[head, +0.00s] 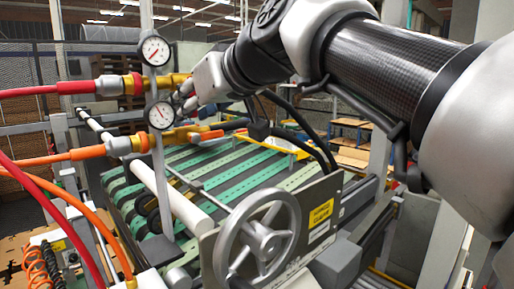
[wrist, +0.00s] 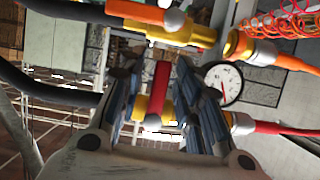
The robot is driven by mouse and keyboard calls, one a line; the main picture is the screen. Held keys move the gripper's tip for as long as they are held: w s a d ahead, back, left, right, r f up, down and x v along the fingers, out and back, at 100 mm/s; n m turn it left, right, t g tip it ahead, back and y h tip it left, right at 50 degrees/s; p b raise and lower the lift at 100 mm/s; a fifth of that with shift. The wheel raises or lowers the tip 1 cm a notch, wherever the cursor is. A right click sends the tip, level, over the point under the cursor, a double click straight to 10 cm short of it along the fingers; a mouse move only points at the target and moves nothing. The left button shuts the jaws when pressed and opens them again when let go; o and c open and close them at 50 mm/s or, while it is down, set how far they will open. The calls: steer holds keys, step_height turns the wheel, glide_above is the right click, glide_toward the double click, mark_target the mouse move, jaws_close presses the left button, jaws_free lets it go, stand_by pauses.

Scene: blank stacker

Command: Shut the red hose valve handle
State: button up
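The red valve handle (wrist: 161,90) is a short bar with a pale ball at its end in the wrist view. It lies crosswise to the brass pipe (wrist: 141,108) of the red hose. My gripper (wrist: 158,98) has its fingers apart, one on each side of the handle, with narrow gaps visible; contact is not clear. In the head view my gripper (head: 188,92) is at the right end of the upper brass fitting (head: 168,81), and the handle is hidden or too small to make out. The red hose (head: 40,91) enters from the left.
Below is an orange hose (head: 45,160) with an orange valve handle (head: 211,135) lying along its pipe. Two gauges, upper (head: 154,50) and lower (head: 160,115), stand on a post close left of my gripper. A handwheel (head: 262,240) stands in front, beside the green-slatted conveyor (head: 215,170).

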steer(key=shift+d+n, duration=0.15)
steer(key=shift+n, duration=0.15)
steer(key=v, duration=1.7)
steer(key=s+d+f+m+h+b, duration=0.1)
steer(key=d+f+h, duration=0.1)
steer(key=f, duration=0.5)
steer(key=s+d+f+m+g+h+b, duration=0.1)
steer(key=d+f, duration=0.3)
steer(key=f, duration=0.4)
steer(key=s+d+f+m+h+b, duration=0.1)
steer(key=d+f+m+h, duration=0.1)
steer(key=f, duration=0.6)
steer(key=shift+d+m+g+h+b, duration=0.3)
steer(key=shift+d+m, duration=0.15)
steer(key=shift+m, duration=0.15)
steer(key=shift+s+f, duration=0.1)
steer(key=shift+f, duration=0.05)
steer(key=s+d+f+m+g+h+b, duration=0.1)
steer(key=s+d+f, duration=0.1)
steer(key=f, duration=0.8)
steer(key=s+d+f+m+g+h+b, duration=0.1)
steer(key=s+f+b, duration=0.1)
steer(key=s+f, duration=0.3)
steer(key=s+d+f+m+g+h+b, duration=0.1)
steer(key=s+f, duration=0.3)
steer(key=f, duration=1)
steer(key=shift+d+f+m+g+h+b, duration=0.3)
steer(key=shift+d+f+m+g+b, duration=0.15)
steer(key=shift+d+b, duration=0.35)
